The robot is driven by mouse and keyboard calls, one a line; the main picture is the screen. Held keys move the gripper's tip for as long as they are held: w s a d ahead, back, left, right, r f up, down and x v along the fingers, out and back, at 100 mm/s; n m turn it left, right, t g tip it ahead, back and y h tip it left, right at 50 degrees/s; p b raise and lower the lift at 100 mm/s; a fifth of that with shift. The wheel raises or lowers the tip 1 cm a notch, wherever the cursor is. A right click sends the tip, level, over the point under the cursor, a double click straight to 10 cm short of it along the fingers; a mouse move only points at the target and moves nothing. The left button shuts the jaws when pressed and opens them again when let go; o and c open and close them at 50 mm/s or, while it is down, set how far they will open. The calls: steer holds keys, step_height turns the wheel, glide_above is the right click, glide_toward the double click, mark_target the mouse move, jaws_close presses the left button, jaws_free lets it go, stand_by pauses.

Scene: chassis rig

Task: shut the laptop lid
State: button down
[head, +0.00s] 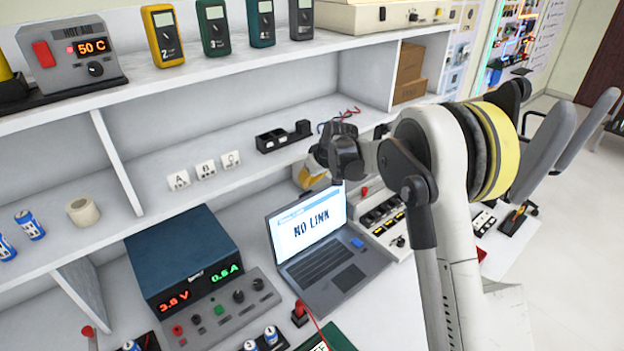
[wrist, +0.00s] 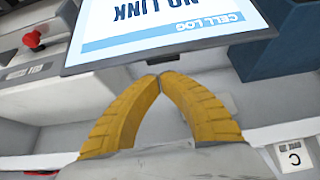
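The laptop (head: 350,278) stands open on the bench, its lid (head: 307,224) raised and its lit screen reading NO LINK. The keyboard base lies flat in front of the lid. My gripper (head: 318,182) is at the lid's top edge in the head view, partly hidden by my own wrist. In the wrist view the gripper's two yellow fingers (wrist: 160,77) meet at their tips with nothing between them. The tips are right at the top edge of the lid (wrist: 150,62), seen upside down; I cannot tell whether they touch it.
A blue power supply (head: 183,262) stands left of the laptop, with a grey control panel (head: 222,312) before it. A switch box (head: 385,215) is close on the right. A shelf (head: 225,165) with labelled switches overhangs behind. A red plug with a cable (head: 300,314) lies in front.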

steer(key=x, duration=0.3)
steer(key=shift+w+a+f+b, duration=0.1)
steer(key=shift+w+f+b, duration=0.1)
steer(key=shift+f+b, duration=0.15)
steer(key=shift+s, duration=0.1)
